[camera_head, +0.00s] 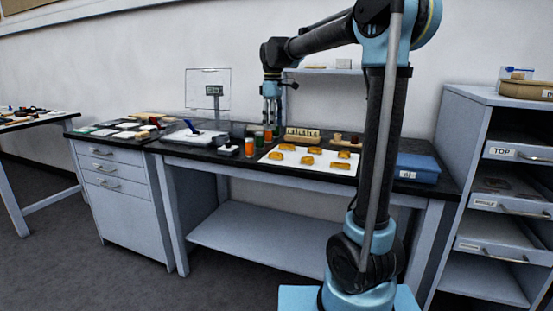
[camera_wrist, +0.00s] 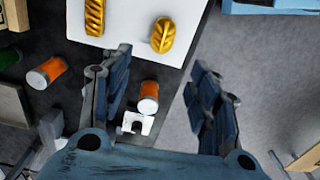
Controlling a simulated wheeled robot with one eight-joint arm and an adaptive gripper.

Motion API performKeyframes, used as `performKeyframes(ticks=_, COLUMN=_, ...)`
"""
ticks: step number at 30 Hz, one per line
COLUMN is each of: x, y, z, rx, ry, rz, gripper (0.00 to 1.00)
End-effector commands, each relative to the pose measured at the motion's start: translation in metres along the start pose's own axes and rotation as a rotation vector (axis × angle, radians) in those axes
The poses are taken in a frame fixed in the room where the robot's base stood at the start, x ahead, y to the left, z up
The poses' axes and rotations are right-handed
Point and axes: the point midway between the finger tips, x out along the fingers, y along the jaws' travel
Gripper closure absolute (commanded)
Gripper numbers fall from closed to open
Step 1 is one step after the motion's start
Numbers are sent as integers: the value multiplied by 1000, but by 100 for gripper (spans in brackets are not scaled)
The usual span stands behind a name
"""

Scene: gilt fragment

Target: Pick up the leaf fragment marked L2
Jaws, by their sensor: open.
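Several gold leaf-shaped fragments lie apart on a white sheet (camera_head: 276,156) on the black bench top. In the head view they sit in two rows, one of them at the front left (camera_head: 276,156). No L2 mark can be read, so I cannot tell which fragment is L2. The wrist view shows two gold fragments, one at the top left (camera_wrist: 94,17) and one to its right (camera_wrist: 163,36), on the sheet (camera_wrist: 125,28). My gripper (camera_head: 270,121) points down above the bench. Its fingers (camera_wrist: 158,62) are spread and empty, apart from the fragments.
Orange-banded jars (camera_wrist: 148,97) and (camera_wrist: 47,72) stand near the sheet, with a small white piece (camera_wrist: 136,123) beside one. A labelled wooden block (camera_head: 302,135) is behind the sheet. A blue box (camera_head: 418,168) is at right; a shelf unit (camera_head: 500,180) stands beyond.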

Motion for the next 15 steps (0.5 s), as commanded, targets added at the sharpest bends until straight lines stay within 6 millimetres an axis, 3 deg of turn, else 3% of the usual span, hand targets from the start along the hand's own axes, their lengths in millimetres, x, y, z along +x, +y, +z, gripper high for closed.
performKeyframes(ticks=9, x=54, y=0, z=0, rx=1, ry=0, rz=0, gripper=45)
performKeyframes(ticks=15, x=70, y=0, z=0, rx=1, ry=0, rz=0, gripper=45)
